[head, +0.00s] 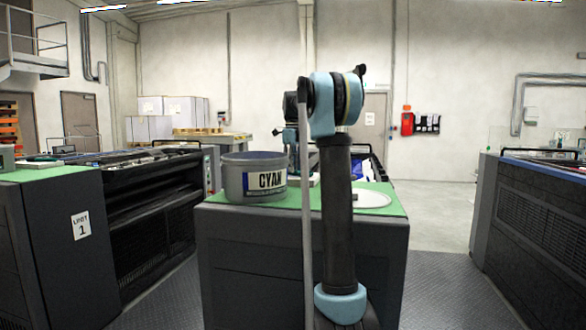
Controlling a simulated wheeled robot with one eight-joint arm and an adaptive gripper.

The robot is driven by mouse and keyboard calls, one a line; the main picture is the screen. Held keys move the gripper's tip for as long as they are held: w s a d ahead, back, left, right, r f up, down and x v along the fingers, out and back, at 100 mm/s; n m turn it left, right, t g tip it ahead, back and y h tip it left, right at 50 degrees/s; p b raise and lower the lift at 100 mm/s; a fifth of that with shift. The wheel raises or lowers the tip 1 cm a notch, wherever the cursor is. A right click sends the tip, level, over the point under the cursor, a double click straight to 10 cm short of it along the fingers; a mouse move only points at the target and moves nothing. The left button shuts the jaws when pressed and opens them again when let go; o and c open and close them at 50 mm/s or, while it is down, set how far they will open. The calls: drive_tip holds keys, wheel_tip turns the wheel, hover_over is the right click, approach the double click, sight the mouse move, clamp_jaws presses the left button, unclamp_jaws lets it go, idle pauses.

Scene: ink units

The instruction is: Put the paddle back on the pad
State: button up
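I cannot make out the paddle for certain. A grey tub labelled CYAN (253,178) stands on the left of the green top.
The middle unit (250,255) is dark with a green top (393,206). A dark unit labelled 1 (70,250) stands at left, another (535,215) at right. Floor (435,215) shows between the middle and right units. Boxes on a pallet (165,118) stand far back.

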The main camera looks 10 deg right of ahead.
wheel_tip(320, 180, up, 12)
idle(0.7)
